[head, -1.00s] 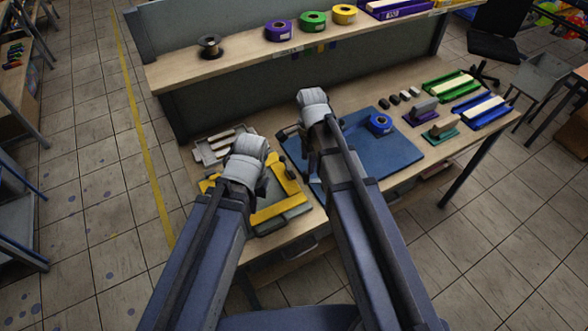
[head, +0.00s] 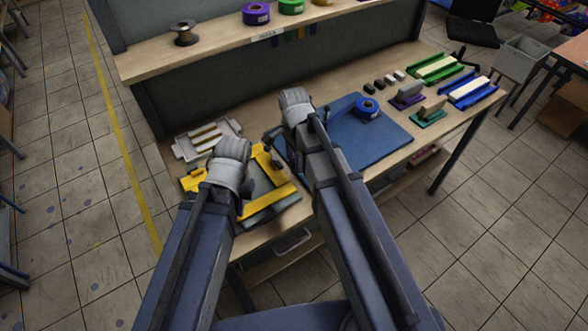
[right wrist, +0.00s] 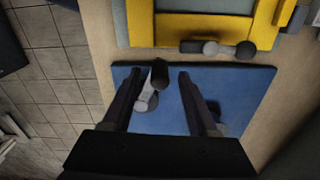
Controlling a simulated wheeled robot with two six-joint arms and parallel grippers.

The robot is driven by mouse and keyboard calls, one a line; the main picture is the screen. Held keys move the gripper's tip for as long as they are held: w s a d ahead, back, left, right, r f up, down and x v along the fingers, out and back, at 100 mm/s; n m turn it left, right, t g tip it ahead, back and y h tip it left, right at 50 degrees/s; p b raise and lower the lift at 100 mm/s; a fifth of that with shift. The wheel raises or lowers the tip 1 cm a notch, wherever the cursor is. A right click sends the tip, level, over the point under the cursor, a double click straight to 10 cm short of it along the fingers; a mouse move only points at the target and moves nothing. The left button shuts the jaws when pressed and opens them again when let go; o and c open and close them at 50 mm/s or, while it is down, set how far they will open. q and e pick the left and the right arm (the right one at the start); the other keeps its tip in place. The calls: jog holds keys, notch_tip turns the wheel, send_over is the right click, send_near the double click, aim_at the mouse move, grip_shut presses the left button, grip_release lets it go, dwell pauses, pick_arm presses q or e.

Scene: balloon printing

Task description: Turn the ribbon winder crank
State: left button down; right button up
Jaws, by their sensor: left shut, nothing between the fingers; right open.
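The ribbon winder has a blue base (head: 372,140) with a blue ribbon roll (head: 367,107) on it, on the bench. My right gripper (right wrist: 157,90) is open over the base. A dark crank arm with a grey knob (right wrist: 146,103) lies between its fingers in the right wrist view; whether they touch it is unclear. In the head view my right gripper (head: 298,130) is at the base's left side, its fingers mostly hidden. My left gripper (head: 242,190) is shut and empty above a yellow frame (head: 265,205), which also shows in the right wrist view (right wrist: 141,25).
A second dark handle with a grey knob (right wrist: 211,48) sits by the yellow frame. A grey tray (head: 207,140) stands behind it. Coloured holders (head: 435,68) and small blocks stand at the bench's right. A shelf (head: 220,47) with spools runs along the back.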

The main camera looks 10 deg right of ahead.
jog(key=shift+f+b, duration=0.5)
jog(key=shift+f, duration=0.45)
jog(key=shift+c, duration=0.2)
grip_shut()
dwell(0.5)
